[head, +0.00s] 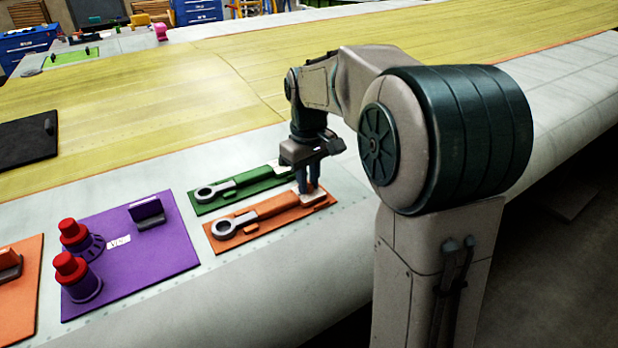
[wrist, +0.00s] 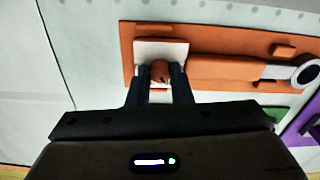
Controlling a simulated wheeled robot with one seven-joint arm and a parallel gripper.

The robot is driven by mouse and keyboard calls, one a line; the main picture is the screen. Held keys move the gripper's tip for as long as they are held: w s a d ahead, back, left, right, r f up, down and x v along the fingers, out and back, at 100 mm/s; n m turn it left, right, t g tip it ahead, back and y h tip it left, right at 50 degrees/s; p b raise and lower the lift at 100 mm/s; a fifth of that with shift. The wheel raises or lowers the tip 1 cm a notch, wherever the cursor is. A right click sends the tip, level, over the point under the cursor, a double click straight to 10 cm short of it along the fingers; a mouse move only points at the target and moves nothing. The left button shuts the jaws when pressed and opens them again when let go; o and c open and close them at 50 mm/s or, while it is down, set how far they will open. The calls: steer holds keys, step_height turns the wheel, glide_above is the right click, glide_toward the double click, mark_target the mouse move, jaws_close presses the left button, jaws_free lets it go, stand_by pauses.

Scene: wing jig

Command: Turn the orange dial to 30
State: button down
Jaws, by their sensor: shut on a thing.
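The orange dial (wrist: 160,70) is a small round knob on a white square plate (wrist: 160,47) at one end of the orange board (wrist: 212,37). My gripper (head: 308,190) points down over the right end of that board in the head view. In the wrist view its two dark fingers are closed on opposite sides of the dial. In the head view the fingers hide the dial. No scale marks or numbers can be read, so I cannot tell the dial's setting.
An orange wrench-like tool (head: 264,210) lies along the same board. A green board with a similar green tool (head: 240,185) lies just behind it. A purple board (head: 160,259) with two red-capped posts (head: 70,266) stands to the left.

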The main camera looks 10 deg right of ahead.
steer(key=c, duration=1.3)
jaws_free()
steer(key=shift+r, duration=0.1)
step_height(320, 180, up, 14)
steer(key=shift+f, duration=0.15)
steer(key=s+f+m+t, duration=0.1)
steer(key=s+f, duration=0.4)
steer(key=s, duration=0.2)
steer(key=s+f+m+t, duration=0.1)
steer(key=s+f+m, duration=0.1)
steer(key=s+f, duration=0.3)
steer(key=s+f+m+t, duration=0.1)
steer(key=s+f+m, duration=0.1)
steer(key=s+f, duration=0.4)
steer(key=shift+s+d+f, duration=0.1)
steer(key=shift+s+d, duration=0.1)
steer(key=shift+s, duration=1.65)
